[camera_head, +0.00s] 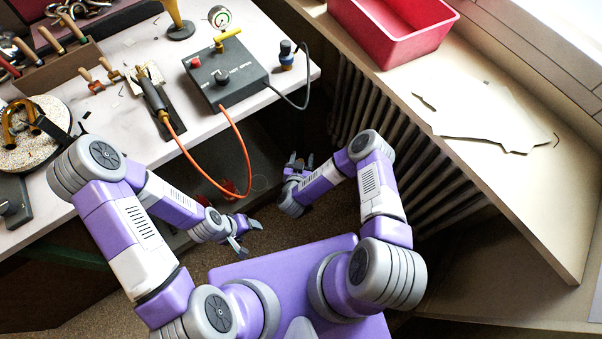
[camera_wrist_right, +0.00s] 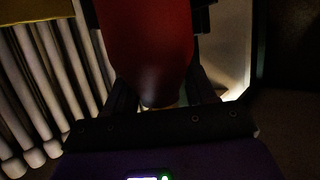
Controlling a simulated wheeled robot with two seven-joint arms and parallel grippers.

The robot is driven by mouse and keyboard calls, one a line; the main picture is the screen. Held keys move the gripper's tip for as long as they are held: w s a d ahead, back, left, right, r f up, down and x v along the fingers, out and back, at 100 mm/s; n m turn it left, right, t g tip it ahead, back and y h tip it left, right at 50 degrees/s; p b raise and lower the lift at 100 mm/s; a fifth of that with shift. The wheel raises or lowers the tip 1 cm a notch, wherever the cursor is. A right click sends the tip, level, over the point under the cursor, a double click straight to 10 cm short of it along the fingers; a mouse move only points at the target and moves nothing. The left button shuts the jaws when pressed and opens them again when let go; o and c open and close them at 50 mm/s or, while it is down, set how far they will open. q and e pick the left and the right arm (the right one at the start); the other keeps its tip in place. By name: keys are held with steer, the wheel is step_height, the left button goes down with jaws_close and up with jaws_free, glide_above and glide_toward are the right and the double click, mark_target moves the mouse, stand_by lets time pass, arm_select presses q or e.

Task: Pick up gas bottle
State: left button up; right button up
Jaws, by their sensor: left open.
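The red gas bottle (camera_wrist_right: 150,45) fills the upper middle of the right wrist view, ahead of and between the spread dark fingers. In the head view, only a small red part (camera_head: 229,188) shows in the shadow below the workbench, where the orange hose ends. My right gripper (camera_head: 301,160) is open, to the right of that red part; I see no clear contact with the bottle. My left gripper (camera_head: 247,236) is open and empty, low in front of the bench. Most of the bottle is hidden in the head view.
The workbench (camera_head: 125,40) holds a grey control box (camera_head: 225,77), a torch (camera_head: 152,92) and tools. The orange hose (camera_head: 190,160) hangs off its front edge. A ribbed radiator (camera_head: 375,120) stands on the right under a sill (camera_head: 500,190) with a red bin (camera_head: 395,50).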

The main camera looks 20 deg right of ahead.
jaws_close()
stand_by(0.3)
